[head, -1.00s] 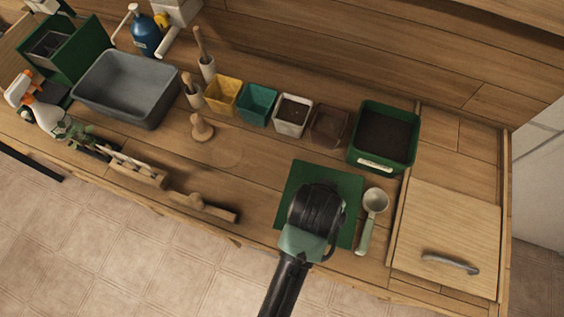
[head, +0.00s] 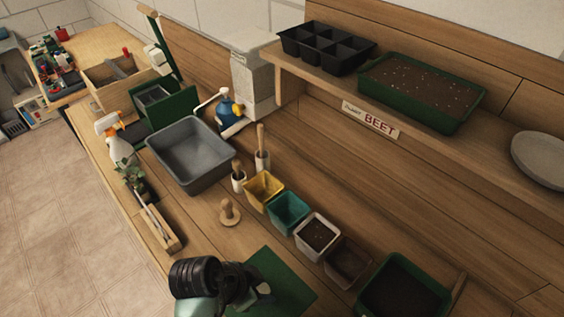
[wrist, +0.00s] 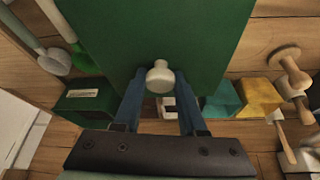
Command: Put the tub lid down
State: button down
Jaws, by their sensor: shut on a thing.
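The tub lid is a flat green square panel (wrist: 205,35) with a pale round knob (wrist: 160,76) in the middle. My gripper (wrist: 160,92) is shut on the knob, with a blue finger on either side. In the head view the lid (head: 285,285) shows at the bottom, partly behind my gripper, whose fingertips are hidden there. I cannot tell whether its underside touches the bench. The green tub (head: 400,262) of dark soil stands to its right, partly cut off by the frame, open at the top. It also shows in the wrist view (wrist: 85,110).
White (head: 334,229), teal (head: 303,206) and yellow pots (head: 277,184) and a brown pot (head: 363,254) stand in a row behind the lid. A shelf (head: 290,70) overhangs the back.

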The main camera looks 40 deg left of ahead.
notch_tip(320, 180, down, 10)
jog(key=shift+r+p, duration=0.1)
jog(key=shift+p, duration=0.3)
jog(key=shift+c, duration=2.4)
grip_release()
jog(key=v, duration=1.2)
